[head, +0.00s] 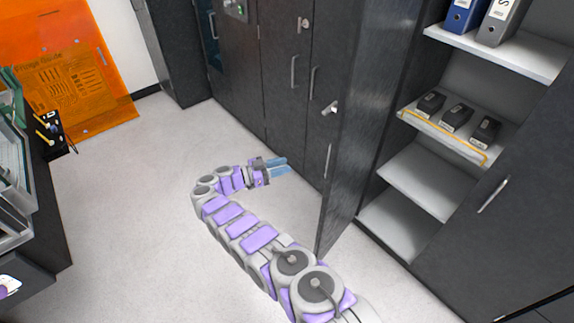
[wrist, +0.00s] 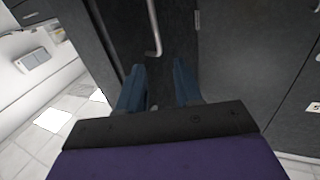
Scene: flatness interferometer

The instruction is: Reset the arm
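My arm (head: 245,232) reaches out from the bottom of the head view and bends to the right at its far end. My gripper (head: 284,165) is above the pale floor, in front of the dark closed cabinet doors. In the wrist view the two blue fingers of my gripper (wrist: 158,72) stand apart with nothing held between them. A curved metal handle (wrist: 154,30) on a dark door shows beyond the fingertips. I cannot tell the exact gap between fingers and door.
An open dark cabinet door (head: 357,110) stands right of my arm. Behind it are shelves with binders (head: 497,20) and several small black boxes (head: 456,118) on a yellow-edged shelf (head: 412,122). A dark bench (head: 30,235) is at the left. The floor (head: 125,215) between is clear.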

